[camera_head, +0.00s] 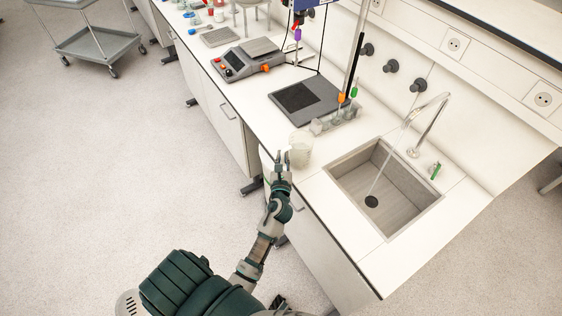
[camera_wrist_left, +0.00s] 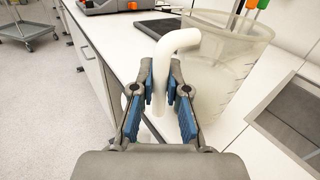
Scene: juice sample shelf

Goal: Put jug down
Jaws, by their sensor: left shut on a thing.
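The jug (camera_head: 300,147) is a translucent whitish vessel at the front edge of the white counter (camera_head: 320,205), just left of the sink. In the left wrist view the jug (camera_wrist_left: 222,75) stands upright, with its white handle (camera_wrist_left: 178,42) towards me. My left gripper (camera_head: 282,160) is at the jug's near side; in the wrist view its blue-padded fingers (camera_wrist_left: 160,90) are shut on the handle. The jug's base looks on or very close to the counter; I cannot tell whether it touches. My right gripper is not in view.
A scale (camera_head: 248,62) is farther left. Bare counter lies in front of the sink.

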